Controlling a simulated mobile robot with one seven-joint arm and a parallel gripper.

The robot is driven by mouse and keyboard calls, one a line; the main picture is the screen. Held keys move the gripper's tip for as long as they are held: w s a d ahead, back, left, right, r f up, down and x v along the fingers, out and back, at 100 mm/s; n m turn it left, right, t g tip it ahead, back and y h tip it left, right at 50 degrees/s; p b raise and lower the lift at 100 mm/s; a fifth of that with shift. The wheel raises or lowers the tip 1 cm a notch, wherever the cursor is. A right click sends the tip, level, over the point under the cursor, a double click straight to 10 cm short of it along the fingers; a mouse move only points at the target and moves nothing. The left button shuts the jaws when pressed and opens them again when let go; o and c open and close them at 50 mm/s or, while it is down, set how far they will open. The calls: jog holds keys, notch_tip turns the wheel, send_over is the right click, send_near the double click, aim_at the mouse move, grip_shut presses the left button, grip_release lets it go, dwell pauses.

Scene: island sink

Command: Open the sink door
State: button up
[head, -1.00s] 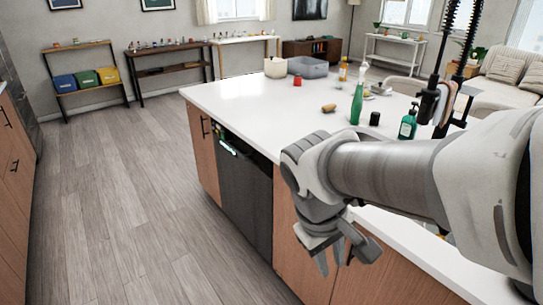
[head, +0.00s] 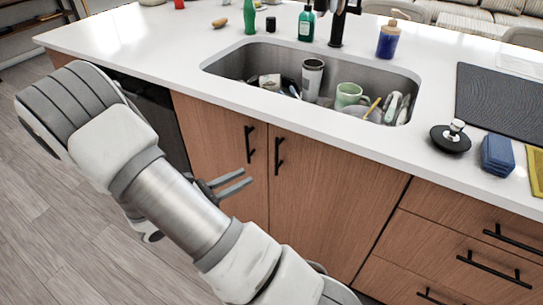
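The sink cabinet has two wooden doors under the sink (head: 230,62), both shut. The left door (head: 210,135) has a black vertical handle (head: 249,144) near its right edge. The right door (head: 335,200) has a black vertical handle (head: 278,156) near its left edge. My gripper (head: 247,177) is in front of the left door, below its handle. Its two fingers point right with a gap between them, and nothing shows in that gap. My arm hides the lower part of the left door and the gripper's base.
A dark dishwasher (head: 160,115) stands left of the doors, partly behind my arm. Drawers (head: 450,225) with black handles are at the right. The white countertop (head: 130,35) overhangs the doors. The sink holds a green mug (head: 349,96) and other dishes. Grey floor is open at the lower left.

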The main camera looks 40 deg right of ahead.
notch_tip(320, 180, down, 4)
jog(key=w+n+t, duration=0.2)
jog(key=n+t, duration=0.1)
jog(key=b, duration=0.4)
send_over(276, 168)
jog(key=shift+w+d+h, duration=0.2)
jog(key=shift+d+h, duration=0.05)
jog(key=shift+h, duration=0.15)
grip_shut()
dwell(0.9)
